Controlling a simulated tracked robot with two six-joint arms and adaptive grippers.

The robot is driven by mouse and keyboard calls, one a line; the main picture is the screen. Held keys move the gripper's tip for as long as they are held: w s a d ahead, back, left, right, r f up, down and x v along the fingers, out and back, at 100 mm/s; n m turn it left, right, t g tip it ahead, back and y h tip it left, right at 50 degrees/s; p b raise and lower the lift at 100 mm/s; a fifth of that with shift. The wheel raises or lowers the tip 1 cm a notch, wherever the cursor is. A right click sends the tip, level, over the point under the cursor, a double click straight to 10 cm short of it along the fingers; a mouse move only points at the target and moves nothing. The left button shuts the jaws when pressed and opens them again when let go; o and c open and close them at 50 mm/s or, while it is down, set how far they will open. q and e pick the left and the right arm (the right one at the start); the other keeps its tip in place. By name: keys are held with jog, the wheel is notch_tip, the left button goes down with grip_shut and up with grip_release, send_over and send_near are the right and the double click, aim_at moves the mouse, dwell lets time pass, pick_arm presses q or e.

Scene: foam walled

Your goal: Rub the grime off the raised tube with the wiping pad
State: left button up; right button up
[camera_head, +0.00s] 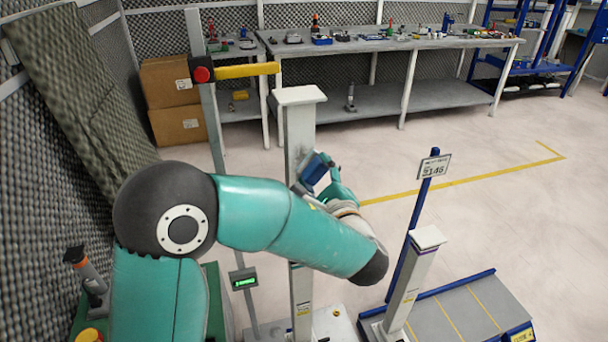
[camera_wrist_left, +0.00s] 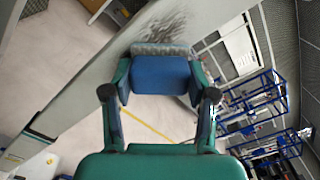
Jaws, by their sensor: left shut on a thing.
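The raised tube is a tall grey square column (camera_head: 300,130) with a pale cap, standing upright in the middle of the head view. In the left wrist view the tube (camera_wrist_left: 75,92) runs diagonally, with a dark streaky grime patch (camera_wrist_left: 168,22) on its face. The wiping pad (camera_head: 314,172) is a blue block with a grey wiping layer. My left gripper (camera_head: 327,178) is shut on the pad, which also shows between the fingers in the left wrist view (camera_wrist_left: 160,80). The pad's grey edge lies beside the grime; I cannot tell whether it touches. My right gripper is out of view.
A shorter capped post (camera_head: 412,275) and a blue pole with a sign (camera_head: 434,167) stand to the right. A yellow bar (camera_head: 247,71) on a thin post is left of the tube. Cartons (camera_head: 172,100) and a long workbench (camera_head: 390,45) are behind. Open floor lies right of the tube.

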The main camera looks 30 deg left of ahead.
pick_arm(q)
jog(key=shift+w+r+p, duration=0.1)
jog(key=shift+r+p, duration=0.5)
jog(key=shift+r, duration=0.55)
jog(key=shift+s+a+f+b, duration=0.1)
jog(key=shift+s+a+b, duration=0.55)
jog(key=shift+s+a, duration=0.1)
jog(key=shift+s+a+b, duration=0.4)
jog(key=shift+s+a, duration=0.15)
jog(key=shift+s, duration=0.3)
jog(key=b+v, duration=0.1)
jog(key=v, duration=0.5)
jog(key=shift+b, duration=0.4)
jog(key=v, duration=0.3)
jog(key=shift+b, duration=0.4)
